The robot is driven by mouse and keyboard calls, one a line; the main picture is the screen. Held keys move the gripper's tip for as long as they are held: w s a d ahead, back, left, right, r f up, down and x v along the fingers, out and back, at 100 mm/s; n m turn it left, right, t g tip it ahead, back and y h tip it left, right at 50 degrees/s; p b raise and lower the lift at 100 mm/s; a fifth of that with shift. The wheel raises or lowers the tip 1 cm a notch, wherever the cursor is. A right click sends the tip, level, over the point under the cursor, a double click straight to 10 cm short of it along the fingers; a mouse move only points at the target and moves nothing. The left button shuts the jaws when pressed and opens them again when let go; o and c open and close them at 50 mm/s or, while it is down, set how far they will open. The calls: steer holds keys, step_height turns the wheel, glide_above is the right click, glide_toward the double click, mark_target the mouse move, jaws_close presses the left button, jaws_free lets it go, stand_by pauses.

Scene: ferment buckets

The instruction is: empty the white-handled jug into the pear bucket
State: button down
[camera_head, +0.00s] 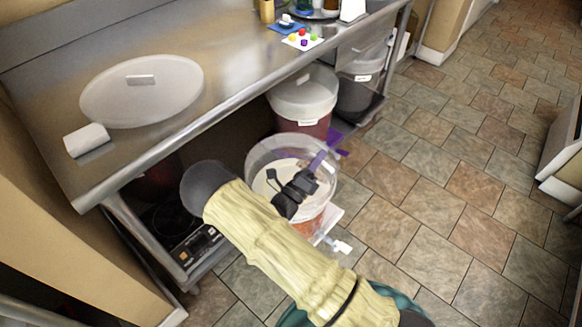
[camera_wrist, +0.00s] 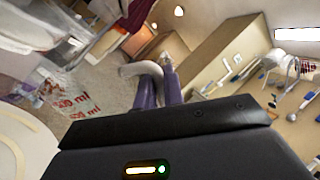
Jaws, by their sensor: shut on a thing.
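My gripper (camera_wrist: 158,88) has purple fingers shut on the white curved handle (camera_wrist: 140,70) of a clear jug (camera_wrist: 75,105). Red volume markings show on the jug's wall in the wrist view. In the head view my gripper (camera_head: 322,156) is over an open, translucent bucket (camera_head: 262,150) with orange colour low on its side. I cannot clearly separate the jug from the bucket there, nor tell the jug's tilt or how much it holds. No label reading pear is legible, so I cannot tell which bucket is the pear one.
A lidded bucket (camera_head: 304,98) with dark red contents and a dark lidded bucket (camera_head: 358,84) stand behind, under the steel counter (camera_head: 225,60). A large round lid (camera_head: 141,90) and a white roll (camera_head: 86,140) lie on the counter. Tiled floor (camera_head: 440,200) is clear at right.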

mark_target(329, 168)
steer(key=shift+s+d+r+m+p, duration=0.15)
steer(key=shift+d+m+p, duration=0.15)
steer(key=shift+m, duration=0.2)
steer(key=shift+s+d+r+m+g+p, duration=0.2)
steer(key=shift+d+m+g+p, duration=0.2)
steer(key=shift+m+g+p, duration=0.4)
steer(key=shift+s+d+f+m+h, duration=0.1)
steer(key=shift+d+f+m+h, duration=0.15)
steer(key=shift+f+m, duration=0.2)
steer(key=shift+s+d+f+m+h, duration=0.1)
steer(key=shift+f+m+h, duration=0.15)
steer(key=shift+f+m, duration=0.15)
steer(key=shift+d+m+g, duration=0.2)
steer(key=shift+m+g, duration=0.1)
steer(key=shift+m, duration=0.25)
steer(key=shift+s+d+m+g+p, duration=0.3)
steer(key=shift+d+m+p, duration=0.15)
steer(key=shift+m, duration=0.25)
steer(key=s+d+f+m+g+p, duration=0.2)
steer(key=d+m+p, duration=0.3)
steer(key=m, duration=0.3)
steer(key=shift+s+d+f+g+y, duration=0.4)
steer(key=shift+s+d+f, duration=0.1)
steer(key=shift+f, duration=0.35)
